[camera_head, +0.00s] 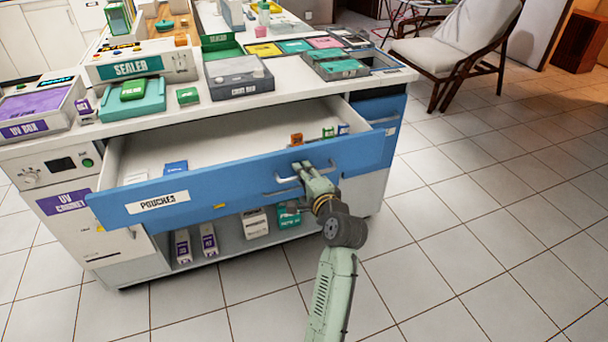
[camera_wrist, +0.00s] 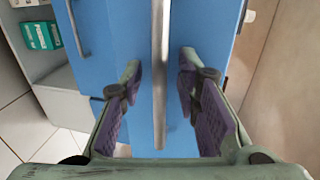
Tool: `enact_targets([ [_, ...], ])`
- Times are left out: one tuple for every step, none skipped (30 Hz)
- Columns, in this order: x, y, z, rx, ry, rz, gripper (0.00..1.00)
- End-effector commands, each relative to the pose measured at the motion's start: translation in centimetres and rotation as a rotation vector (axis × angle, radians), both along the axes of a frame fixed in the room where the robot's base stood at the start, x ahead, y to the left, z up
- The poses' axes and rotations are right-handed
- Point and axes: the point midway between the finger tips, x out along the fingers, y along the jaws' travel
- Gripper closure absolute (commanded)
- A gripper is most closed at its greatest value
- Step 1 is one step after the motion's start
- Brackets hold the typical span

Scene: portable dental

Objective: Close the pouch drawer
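The pouch drawer (camera_head: 235,190), with a blue front labelled "POUCHES", is pulled out of the white cabinet. Its inside shows, with a blue box (camera_head: 175,168) at the left and small orange and green boxes at the right. My gripper (camera_head: 304,166) is at the right part of the drawer front, by the metal handle (camera_head: 284,180). In the wrist view, the handle (camera_wrist: 160,60) is a metal bar running between the two fingers of my gripper (camera_wrist: 161,68). The fingers are open, with a visible gap on each side of the bar.
The white counter (camera_head: 140,128) above holds a sealer (camera_head: 130,68), a purple-lidded box (camera_head: 38,108) and trays. An open shelf below the drawer holds several boxes (camera_head: 255,223). The tiled floor (camera_head: 470,240) on the right is clear; a lounge chair (camera_head: 455,45) stands behind.

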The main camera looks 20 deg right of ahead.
Motion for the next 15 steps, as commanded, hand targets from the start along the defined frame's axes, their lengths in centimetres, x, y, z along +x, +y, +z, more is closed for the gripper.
enact_targets([
  [0.06,0.01,0.0,0.0,0.0,0.0,0.7],
  [0.06,0.01,-0.01,0.0,0.0,0.0,0.7],
  [0.06,0.01,-0.02,0.0,0.0,0.0,0.7],
  [0.05,0.01,-0.02,0.0,0.0,0.0,0.7],
  [0.05,0.01,-0.02,0.0,0.0,0.0,0.7],
  [0.04,0.01,-0.02,0.0,0.0,0.0,0.7],
  [0.04,0.01,-0.02,0.0,0.0,0.0,0.72],
  [0.04,0.01,-0.01,0.0,0.0,0.0,0.74],
  [0.03,0.01,-0.01,0.0,0.0,0.0,0.76],
  [0.03,0.01,-0.02,0.0,0.0,0.0,0.78],
  [0.03,0.01,-0.02,0.0,0.0,0.0,0.8],
  [0.02,0.0,-0.01,0.0,0.0,0.0,0.83],
  [0.02,0.0,-0.01,0.0,0.0,0.0,0.85],
  [0.02,0.01,-0.01,0.0,0.0,0.0,0.87],
  [0.02,0.0,-0.01,0.0,0.0,0.0,0.9],
])
